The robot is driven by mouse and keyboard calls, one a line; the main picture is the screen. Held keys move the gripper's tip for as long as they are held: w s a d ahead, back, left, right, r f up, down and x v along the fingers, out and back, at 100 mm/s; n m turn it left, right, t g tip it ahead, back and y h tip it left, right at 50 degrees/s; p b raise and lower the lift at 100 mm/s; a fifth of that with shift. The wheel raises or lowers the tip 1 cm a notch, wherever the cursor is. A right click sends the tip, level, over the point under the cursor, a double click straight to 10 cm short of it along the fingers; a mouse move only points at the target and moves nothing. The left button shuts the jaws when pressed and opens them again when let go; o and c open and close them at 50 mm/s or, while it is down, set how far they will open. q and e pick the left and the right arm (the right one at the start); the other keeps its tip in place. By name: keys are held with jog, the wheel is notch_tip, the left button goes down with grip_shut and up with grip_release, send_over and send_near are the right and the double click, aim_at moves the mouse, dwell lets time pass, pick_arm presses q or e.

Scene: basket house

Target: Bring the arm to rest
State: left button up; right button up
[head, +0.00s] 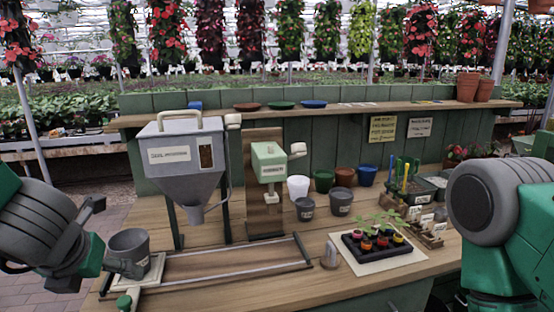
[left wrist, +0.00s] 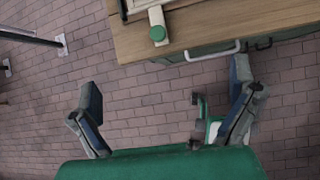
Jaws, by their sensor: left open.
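My left gripper (left wrist: 166,88) shows in the left wrist view with its two fingers wide apart and nothing between them. Brick floor lies beyond the fingers, and the wooden bench's edge (left wrist: 200,42) is at the top of that view. In the head view my left arm (head: 45,225) comes in at the left edge, beside the bench's left end; I cannot make out its fingers there. My right arm (head: 490,205) stands at the right edge of the head view, in front of the bench's right end. Its gripper is out of view.
A grey pot (head: 128,250) stands at the bench's left end, close to my left arm in the picture. A green knob (head: 124,302) sticks out at the front edge, also in the left wrist view (left wrist: 157,33). A grey hopper (head: 180,155) and seedling tray (head: 375,245) stand on the bench.

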pick_arm(q)
jog(key=s+a+f+m+g+b, duration=0.1)
jog(key=s+f+m, duration=0.2)
jog(key=f+m, duration=0.75)
jog(key=s+a+f+m+g+b, duration=0.1)
jog(key=s+f+m, duration=0.2)
jog(key=f+m, duration=0.7)
jog(key=s+d+f+m+g+h+b, duration=0.2)
jog(key=s+f+m+g, duration=0.1)
jog(key=s+f+m, duration=1.3)
jog(key=shift+s+d+m+g, duration=0.15)
jog(key=shift+s+m+g, duration=0.15)
jog(key=shift+m, duration=0.85)
pick_arm(e)
jog(key=shift+w+a+f, duration=0.1)
jog(key=shift+a+f, duration=0.15)
jog(key=shift+f, duration=0.5)
jog(key=shift+w+a+f, duration=0.15)
jog(key=shift+a+f, duration=0.1)
jog(key=shift+f, duration=0.45)
jog(key=shift+w+a+f, duration=0.1)
jog(key=shift+a+f, duration=0.15)
jog(key=shift+f, duration=0.5)
pick_arm(q)
jog(key=shift+d, duration=0.2)
pick_arm(e)
jog(key=shift+d, duration=0.15)
